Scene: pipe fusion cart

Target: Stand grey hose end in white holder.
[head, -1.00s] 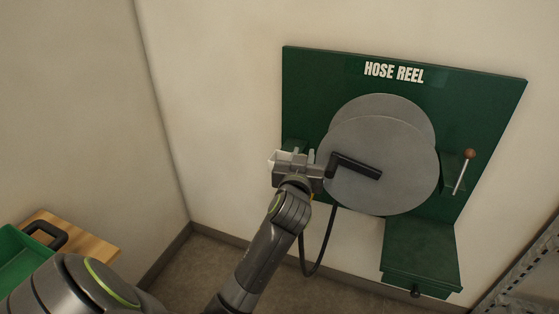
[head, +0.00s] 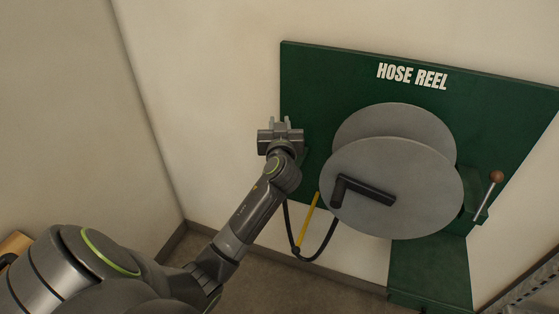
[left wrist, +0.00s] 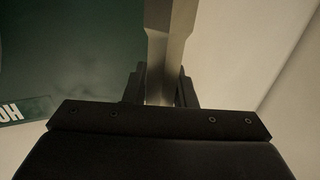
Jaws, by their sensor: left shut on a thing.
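My left gripper (head: 280,125) is at the left edge of the green hose reel board, in front of it in the head view. It is shut on the grey hose end (left wrist: 166,48), which stands between the fingers in the left wrist view. In the head view the gripper and wrist mostly cover the hose end. The black hose (head: 311,256) hangs in a loop from below my wrist to the reel. The white holder cannot be made out now; my gripper and arm cover that area. My right gripper is not in view.
The grey reel (head: 392,188) with a black crank handle (head: 364,190) is right of my gripper. A yellow strip (head: 306,221) shows beside the hose. A brown-knobbed lever (head: 488,196) is at the right. Bare wall lies left of the green board (head: 330,75).

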